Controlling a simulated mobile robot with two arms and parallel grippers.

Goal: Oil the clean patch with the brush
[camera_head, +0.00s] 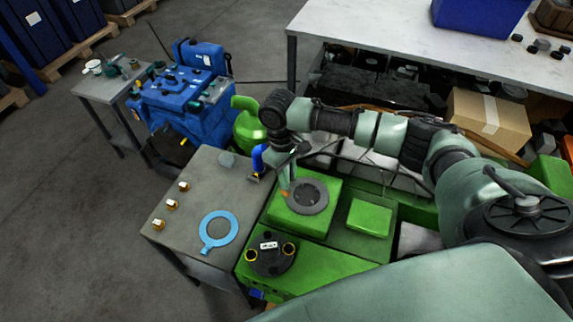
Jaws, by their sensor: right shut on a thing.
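My right gripper (287,168) points down over the green machine and is shut on a slim upright tool, which looks like the brush (285,188) with an orange lower end. The lower end is at the left edge of a dark grey round face (307,200) on a raised green block (297,226). I cannot tell whether it touches. A clean patch cannot be made out clearly at this size. My left gripper is not in view.
A grey side table (205,178) holds a light blue ring gasket (219,229), several brass fittings (172,204) and a blue upright item (257,158). A dark cover (270,262) sits on the machine's front. A workbench (380,35) stands behind; open floor lies left.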

